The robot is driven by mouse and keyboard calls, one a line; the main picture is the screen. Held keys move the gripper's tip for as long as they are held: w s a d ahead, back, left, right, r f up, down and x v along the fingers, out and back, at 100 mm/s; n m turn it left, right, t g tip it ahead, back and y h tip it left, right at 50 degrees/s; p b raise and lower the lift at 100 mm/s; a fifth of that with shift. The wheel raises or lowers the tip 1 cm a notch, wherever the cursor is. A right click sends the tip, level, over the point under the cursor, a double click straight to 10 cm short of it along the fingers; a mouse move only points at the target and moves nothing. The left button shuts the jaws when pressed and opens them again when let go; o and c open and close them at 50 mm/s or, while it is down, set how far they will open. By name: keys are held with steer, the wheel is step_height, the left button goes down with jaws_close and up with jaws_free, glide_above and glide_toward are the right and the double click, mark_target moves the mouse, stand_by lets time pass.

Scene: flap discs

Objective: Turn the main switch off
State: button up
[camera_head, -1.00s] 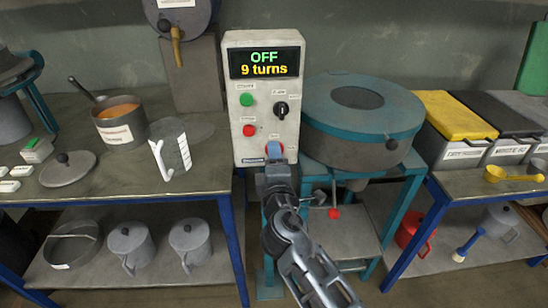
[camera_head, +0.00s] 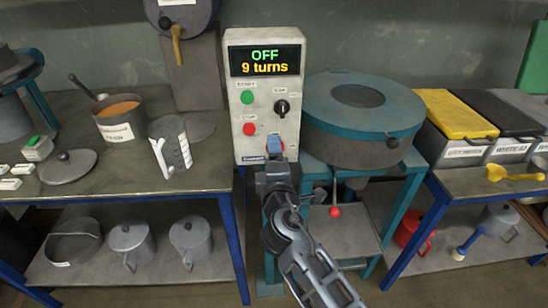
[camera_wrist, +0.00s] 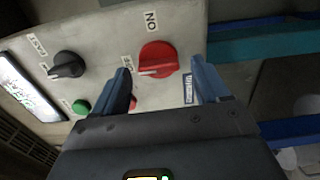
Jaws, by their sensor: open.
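The main switch is a red rotary knob (camera_wrist: 158,58) low on the grey control box (camera_head: 262,118). In the wrist view an "ON" label stands beside the knob, and a pale mark shows on the knob's lower left edge. My gripper (camera_wrist: 161,68) is open, with one blue finger on each side of the knob; I cannot tell whether either finger touches it. In the head view my gripper (camera_head: 275,152) is at the box's lower edge and hides most of the knob. The box's display (camera_head: 265,61) reads "OFF" and "9 turns".
A green button (camera_head: 247,97), a red button (camera_head: 249,128) and a black selector knob (camera_head: 282,108) sit above the switch. A round teal-topped machine (camera_head: 360,110) stands close to the right. A measuring jug (camera_head: 170,147) and pot (camera_head: 121,120) stand on the left table.

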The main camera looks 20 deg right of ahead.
steer(key=b+v, duration=0.1)
steer(key=v, duration=0.6)
steer(key=shift+s, duration=0.35)
steer(key=shift+a, duration=0.1)
steer(key=s+f+m+g+y, duration=0.1)
steer(key=s+f+m+y, duration=0.3)
steer(key=s, duration=0.8)
steer(key=s+f+m+g+y, duration=0.15)
steer(key=s+f, duration=0.35)
steer(key=s, duration=0.7)
steer(key=s+d+r+m, duration=0.1)
steer(key=s+r+m, duration=0.3)
steer(key=s, duration=0.5)
steer(key=s+d+r+m, duration=0.2)
steer(key=s+r+m, duration=0.3)
steer(key=s+r, duration=0.2)
steer(key=s, duration=0.2)
steer(key=shift+s, duration=0.25)
